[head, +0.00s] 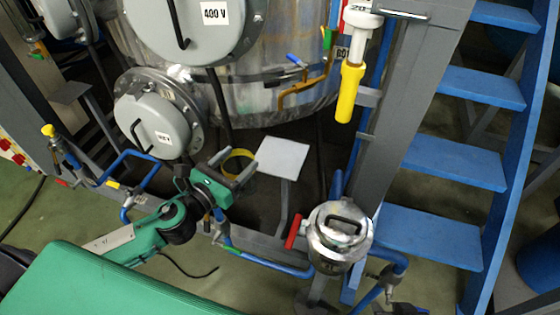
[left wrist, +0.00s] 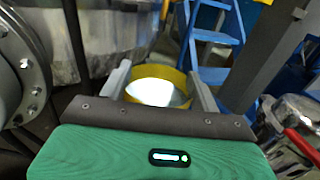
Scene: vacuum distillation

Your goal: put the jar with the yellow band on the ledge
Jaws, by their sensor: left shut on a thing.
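The jar with the yellow band (head: 240,154) is partly hidden by my left gripper (head: 233,168) in the head view. In the left wrist view the jar (left wrist: 160,72) shows as a wide yellow ring with a pale, bright inside, between the two grey fingers. My left gripper (left wrist: 160,84) is shut on it. A flat light-grey square plate on a thin post, which looks like the ledge (head: 282,157), stands just right of the jar. The jar looks apart from the plate. My right gripper is not in view.
A large steel vessel (head: 280,100) with a round grey hatch (head: 153,120) rises behind and left. A lidded metal pot (head: 340,235) with a red handle (head: 295,232) stands right of the plate. A grey column (head: 395,120) and blue stairs (head: 455,165) stand further right.

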